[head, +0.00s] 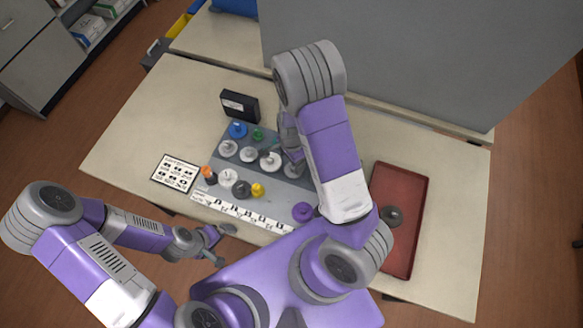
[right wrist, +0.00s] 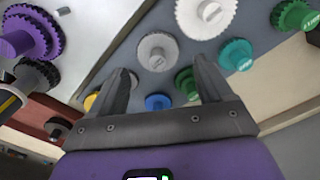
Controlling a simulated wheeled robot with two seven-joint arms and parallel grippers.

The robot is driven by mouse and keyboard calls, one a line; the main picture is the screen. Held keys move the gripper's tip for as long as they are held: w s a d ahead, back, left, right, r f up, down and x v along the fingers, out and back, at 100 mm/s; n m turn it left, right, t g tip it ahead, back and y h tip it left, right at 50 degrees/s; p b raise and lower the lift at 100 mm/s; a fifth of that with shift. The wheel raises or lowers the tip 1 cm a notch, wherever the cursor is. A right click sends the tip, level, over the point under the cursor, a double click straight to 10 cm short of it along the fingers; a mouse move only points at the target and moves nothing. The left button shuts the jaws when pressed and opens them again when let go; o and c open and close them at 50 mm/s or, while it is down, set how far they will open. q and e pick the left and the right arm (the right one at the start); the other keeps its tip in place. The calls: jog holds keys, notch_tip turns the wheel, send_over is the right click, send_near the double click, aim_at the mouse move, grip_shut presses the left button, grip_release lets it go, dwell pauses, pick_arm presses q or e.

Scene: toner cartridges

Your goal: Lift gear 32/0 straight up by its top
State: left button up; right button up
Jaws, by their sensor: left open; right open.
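Several toothed gears with upright hubs stand on a grey mat (head: 215,160); their markings are too small to read, so I cannot tell which is gear 32/0. White gears (head: 270,160) stand mid-mat, with a blue gear (head: 237,130) and a green gear (head: 257,135) behind. My right gripper (right wrist: 162,78) is open; a white gear (right wrist: 158,52) shows beyond its fingertips, with nothing held. In the head view my right arm hides most of that gripper. My left gripper (head: 222,245) is open and empty near the table's front edge.
A red tray (head: 413,185) at the right holds a dark gear (head: 391,216). A black box (head: 240,105) stands behind the mat. A printed card (head: 175,173) lies at its left, and a label strip (head: 240,213) runs along its front. A grey partition (head: 420,60) rises behind the table.

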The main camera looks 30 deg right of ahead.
aim_at(293, 169)
jog(key=f, duration=0.6)
jog(key=shift+s+d+b, duration=0.15)
jog(key=shift+d+b, duration=0.05)
jog(key=shift+b, duration=0.15)
jog(key=shift+r, duration=0.1)
jog(key=c, duration=0.8)
